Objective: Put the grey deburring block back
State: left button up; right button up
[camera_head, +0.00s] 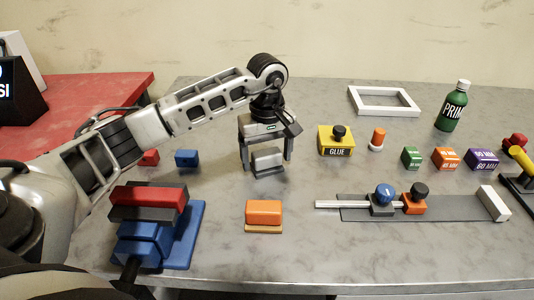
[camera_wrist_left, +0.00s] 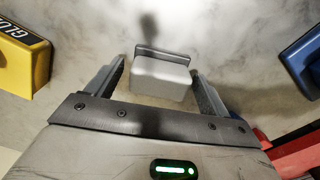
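The grey deburring block (camera_head: 267,160) is a light grey block with a darker grey strip along one side, near the middle of the bench. It also shows in the left wrist view (camera_wrist_left: 161,78). My left gripper (camera_head: 267,168) points down over it, with one finger on each side of the block. In the left wrist view the fingers (camera_wrist_left: 157,82) are apart, with a visible gap between the block and each finger. The gripper is open. Whether the block rests flat on the bench is partly hidden by the fingers. My right gripper is not in view.
An orange block (camera_head: 264,213) is in front, beside a blue vise (camera_head: 150,235) with red and dark jaws. A small blue block (camera_head: 186,158) lies left. A yellow GLUE box (camera_head: 336,140), an orange-and-white piece (camera_head: 377,139) and a grey rail fixture (camera_head: 450,208) are right. Bare bench lies between.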

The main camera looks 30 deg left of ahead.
aim_at(267, 153)
pick_arm(q)
jog(key=shift+r, duration=0.1)
notch_tip(267, 153, up, 12)
dwell(0.6)
jog(key=shift+r, duration=0.1)
dwell(0.3)
